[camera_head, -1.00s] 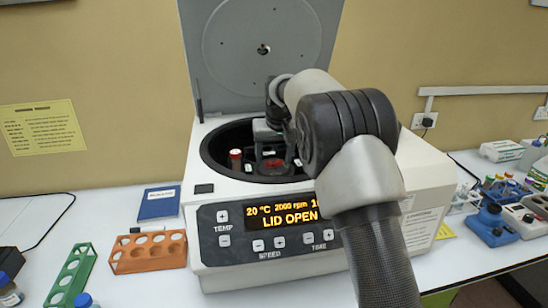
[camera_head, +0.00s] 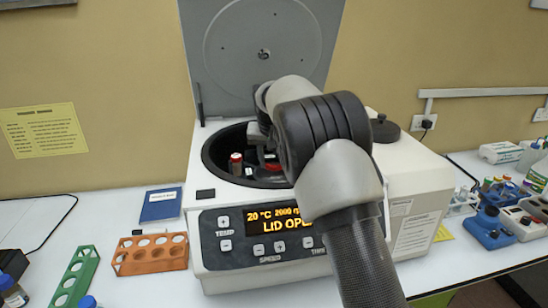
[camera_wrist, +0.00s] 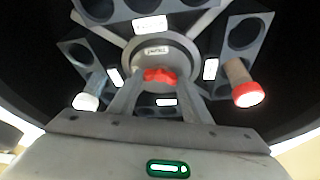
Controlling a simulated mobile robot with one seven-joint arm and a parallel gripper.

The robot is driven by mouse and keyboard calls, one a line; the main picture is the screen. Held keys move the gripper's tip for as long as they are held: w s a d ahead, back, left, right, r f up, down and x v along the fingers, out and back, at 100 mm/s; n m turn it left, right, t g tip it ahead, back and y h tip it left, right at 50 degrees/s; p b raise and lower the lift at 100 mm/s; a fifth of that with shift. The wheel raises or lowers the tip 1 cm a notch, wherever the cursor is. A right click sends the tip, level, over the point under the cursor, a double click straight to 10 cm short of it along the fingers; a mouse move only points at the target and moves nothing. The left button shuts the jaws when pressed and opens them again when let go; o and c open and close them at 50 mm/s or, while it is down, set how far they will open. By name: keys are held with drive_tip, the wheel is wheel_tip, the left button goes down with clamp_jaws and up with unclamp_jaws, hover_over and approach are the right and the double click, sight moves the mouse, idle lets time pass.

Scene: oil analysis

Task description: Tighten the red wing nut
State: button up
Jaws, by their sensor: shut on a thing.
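The red wing nut (camera_wrist: 160,75) sits at the hub of the centrifuge rotor (camera_wrist: 105,18), in the middle of the wrist view. My gripper (camera_wrist: 160,80) reaches in from below in that view, with one fingertip on each side of the nut, shut on it. In the head view my arm hides most of the gripper and the nut, inside the open centrifuge bowl (camera_head: 216,152). A tube with a red cap (camera_wrist: 248,94) and one with a white cap (camera_wrist: 86,101) sit in rotor slots. The red-capped tube also shows in the head view (camera_head: 236,158).
The centrifuge lid (camera_head: 225,50) stands open behind the bowl, and the display (camera_head: 280,222) reads LID OPEN. An orange rack (camera_head: 150,254), a green rack (camera_head: 75,278) and a blue book (camera_head: 160,204) are on the left. Blue instruments (camera_head: 490,226) and bottles stand on the right.

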drive_tip(key=m+h+p, duration=0.1)
drive_tip(key=m, duration=0.1)
drive_tip(key=m+p, duration=0.1)
drive_tip(key=m, duration=0.1)
drive_tip(key=shift+a+r+m+h+p, duration=0.2)
drive_tip(key=shift+m+h+p, duration=0.1)
drive_tip(key=shift+h+p, duration=0.1)
drive_tip(key=m, duration=0.1)
drive_tip(key=m+g+h, duration=0.1)
drive_tip(key=m, duration=0.1)
drive_tip(key=shift+w+f, duration=0.15)
drive_tip(key=shift+f, duration=0.05)
drive_tip(key=shift+m+g+h, duration=0.3)
drive_tip(key=shift+m+g, duration=0.1)
drive_tip(key=shift+m, duration=0.7)
drive_tip(key=shift+a, duration=0.1)
drive_tip(key=o, duration=1)
drive_tip(key=shift+o, duration=0.2)
